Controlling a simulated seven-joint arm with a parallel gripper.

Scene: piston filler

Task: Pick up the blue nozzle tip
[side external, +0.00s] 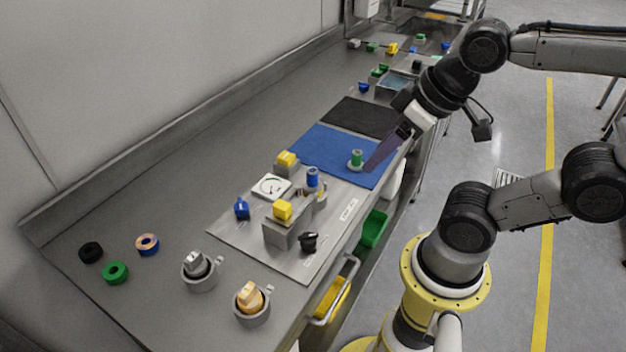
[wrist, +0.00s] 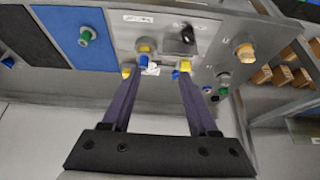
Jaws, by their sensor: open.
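Two blue parts are at the filler station in the side external view, and I cannot tell for sure which is the nozzle tip. One small blue part (side external: 241,208) sits on the left of the grey plate (side external: 330,222), below the white dial. An upright blue cylinder (side external: 313,177) stands among the grey fixtures. My gripper (side external: 372,164) is open and empty, over the right edge of the blue mat. Its two purple fingers (wrist: 157,77) are spread apart in the wrist view.
A green part (side external: 356,157) stands on the blue mat (side external: 335,148), close to my fingers. Yellow-topped grey blocks (side external: 283,211) and a black knob (side external: 309,242) stand on the plate. Rings and two round holders (side external: 199,272) lie at the front left. The bench's left strip is clear.

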